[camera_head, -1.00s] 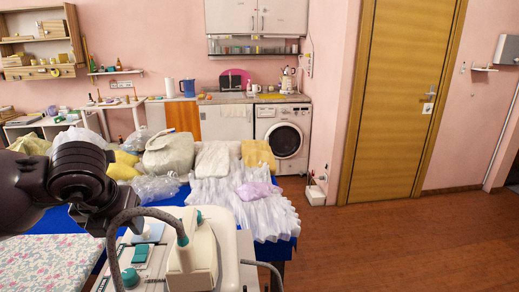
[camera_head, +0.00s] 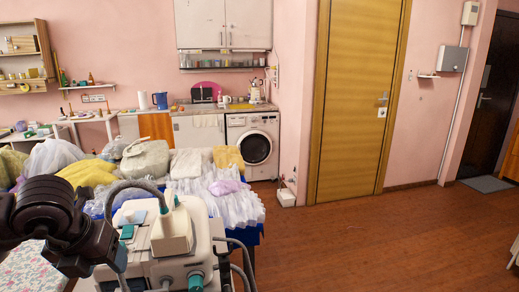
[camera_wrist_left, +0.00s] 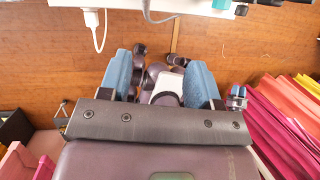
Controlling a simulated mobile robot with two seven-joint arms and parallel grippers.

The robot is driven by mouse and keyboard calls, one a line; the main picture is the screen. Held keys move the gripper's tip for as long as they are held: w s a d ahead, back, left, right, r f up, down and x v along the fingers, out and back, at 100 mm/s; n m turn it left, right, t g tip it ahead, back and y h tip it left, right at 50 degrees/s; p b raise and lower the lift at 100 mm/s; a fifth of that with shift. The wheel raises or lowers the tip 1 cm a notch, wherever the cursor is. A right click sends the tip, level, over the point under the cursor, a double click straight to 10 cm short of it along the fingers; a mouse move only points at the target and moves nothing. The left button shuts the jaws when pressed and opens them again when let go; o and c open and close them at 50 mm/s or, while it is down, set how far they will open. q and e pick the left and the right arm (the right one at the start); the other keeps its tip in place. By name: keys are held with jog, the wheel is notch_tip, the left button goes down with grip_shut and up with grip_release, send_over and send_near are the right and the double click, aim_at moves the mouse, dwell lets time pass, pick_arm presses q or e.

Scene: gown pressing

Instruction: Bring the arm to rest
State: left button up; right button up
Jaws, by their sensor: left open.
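My left arm comes in at the lower left of the head view. Its dark wrist and gripper (camera_head: 82,255) are beside the white pressing machine (camera_head: 200,255); I cannot tell the exact gap. In the left wrist view the left gripper (camera_wrist_left: 160,82) has its two blue finger pads spread apart, with no item held between them. The wood floor shows beyond. My right gripper is not in view.
A blue-covered table (camera_head: 247,235) behind the machine holds clear plastic bags and folded garments (camera_head: 215,190). A floral board (camera_head: 42,262) lies lower left. Red and pink folded cloths (camera_wrist_left: 280,115) are right of the gripper in the wrist view. Open floor (camera_head: 390,240) extends right.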

pick_arm(q)
jog(key=s+d+f+n+h, duration=0.2)
jog(key=d+f+h, duration=0.1)
jog(key=d+h, duration=0.45)
jog(key=s+d+f+n+h, duration=0.2)
jog(key=s+d+f+h, duration=0.1)
jog(key=d+h, duration=0.5)
jog(key=w+a+f+n+t+y, duration=0.2)
jog(key=a+f+n+t+y, duration=1)
jog(key=n, duration=0.8)
jog(key=s+a+f+n+g+y, duration=0.1)
jog(key=s+f+n+g+y, duration=0.1)
jog(key=s+f+n, duration=0.2)
jog(key=s+a+f+n+g+y, duration=0.2)
jog(key=s+f+n, duration=0.3)
jog(key=s+f, duration=0.3)
notch_tip(320, 180, down, 5)
jog(key=shift+s+r+g, duration=0.1)
jog(key=shift+s+g, duration=0.1)
jog(key=shift+g, duration=0.2)
jog(key=shift+y, duration=0.25)
